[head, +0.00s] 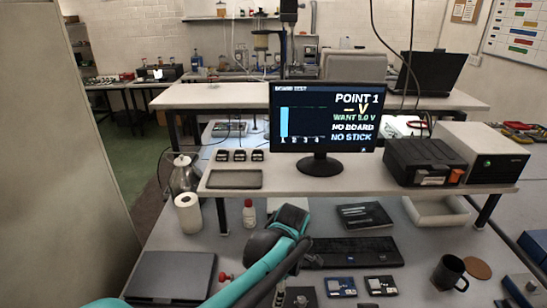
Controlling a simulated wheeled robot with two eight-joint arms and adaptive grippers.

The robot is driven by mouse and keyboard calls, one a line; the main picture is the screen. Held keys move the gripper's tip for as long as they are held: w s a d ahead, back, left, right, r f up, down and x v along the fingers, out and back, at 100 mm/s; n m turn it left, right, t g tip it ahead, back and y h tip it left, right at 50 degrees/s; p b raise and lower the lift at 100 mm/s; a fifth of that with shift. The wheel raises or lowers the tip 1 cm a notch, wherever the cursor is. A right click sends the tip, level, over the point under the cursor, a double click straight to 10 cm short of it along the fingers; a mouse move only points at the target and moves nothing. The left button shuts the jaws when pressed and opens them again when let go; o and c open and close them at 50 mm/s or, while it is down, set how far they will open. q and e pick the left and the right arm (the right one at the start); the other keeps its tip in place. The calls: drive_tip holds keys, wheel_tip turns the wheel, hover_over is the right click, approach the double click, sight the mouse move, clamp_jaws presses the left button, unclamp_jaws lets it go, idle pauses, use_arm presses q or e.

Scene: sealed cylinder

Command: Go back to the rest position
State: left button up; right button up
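One teal and dark grey arm of mine (250,275) comes in from the lower left. It reaches over the desk to a dark joint (290,219) in front of the monitor, below the raised shelf. A dark link runs from there back down toward the bottom edge. I can make out no gripper fingers on it. My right arm and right gripper do not show. The monitor (325,115) reads "POINT 1", "NO BOARD" and "NO STICK".
A red-capped bottle (249,213) and paper roll (188,213) stand behind. The raised shelf (300,181) carries black and grey instruments (424,161).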

use_arm(q)
drive_tip(key=s+a+f+m+t+b, duration=0.1)
drive_tip(key=s+a+m+t+b, duration=0.2)
drive_tip(key=s+a+m, duration=0.2)
drive_tip(key=s+a+m+t+h+b, duration=0.1)
drive_tip(key=s+a+m+t+b, duration=0.2)
drive_tip(key=a+m, duration=0.9)
drive_tip(key=s+a+t, duration=0.1)
drive_tip(key=s+a, duration=0.1)
drive_tip(key=s, duration=0.1)
drive_tip(key=shift+f+m, duration=0.3)
drive_tip(key=shift+f, duration=0.05)
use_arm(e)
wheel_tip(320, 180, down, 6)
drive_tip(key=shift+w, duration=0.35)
